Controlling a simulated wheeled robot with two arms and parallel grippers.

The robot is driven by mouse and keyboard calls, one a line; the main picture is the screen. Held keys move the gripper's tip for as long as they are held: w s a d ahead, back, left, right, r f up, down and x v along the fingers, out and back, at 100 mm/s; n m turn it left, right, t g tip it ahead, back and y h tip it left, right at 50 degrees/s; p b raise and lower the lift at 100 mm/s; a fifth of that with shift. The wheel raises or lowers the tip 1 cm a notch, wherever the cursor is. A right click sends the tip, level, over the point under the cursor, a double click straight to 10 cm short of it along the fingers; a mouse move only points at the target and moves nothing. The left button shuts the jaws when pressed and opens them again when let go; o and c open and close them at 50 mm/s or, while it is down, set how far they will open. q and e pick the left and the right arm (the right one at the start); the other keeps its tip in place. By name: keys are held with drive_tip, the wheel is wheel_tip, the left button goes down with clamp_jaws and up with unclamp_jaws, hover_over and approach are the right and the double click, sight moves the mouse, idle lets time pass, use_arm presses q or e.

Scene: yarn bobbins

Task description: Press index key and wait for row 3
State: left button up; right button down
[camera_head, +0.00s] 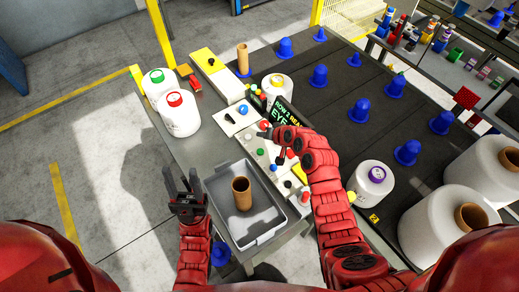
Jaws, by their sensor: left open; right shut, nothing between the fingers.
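A control panel (257,143) with coloured buttons stands on the narrow table. Its small dark display (284,109) shows green text, partly hidden, that seems to read "ROW 2 NEAR EYE". I cannot tell which button is the index key. The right forearm hides part of the panel. My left gripper (187,188) is open and empty, left of the grey tray.
A grey tray (222,179) holds a brown tube (241,194). Yarn bobbins with green (157,84) and red (178,112) tops stand at the table's left edge. A dark surface at right carries rows of blue pegs (318,76), a purple-topped bobbin (370,184) and big white bobbins (440,225).

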drive_tip(key=b, duration=0.6)
hover_over(262, 153)
wheel_tip(262, 153, down, 8)
drive_tip(key=shift+f, duration=0.5)
idle(1.4)
drive_tip(key=shift+f+b, duration=0.4)
drive_tip(key=shift+b, duration=0.25)
drive_tip(key=shift+f+b, duration=0.5)
drive_tip(key=shift+f, duration=0.05)
idle(0.4)
drive_tip(key=shift+r, duration=0.15)
drive_tip(key=shift+r+p, duration=0.55)
drive_tip(key=shift+r, duration=0.25)
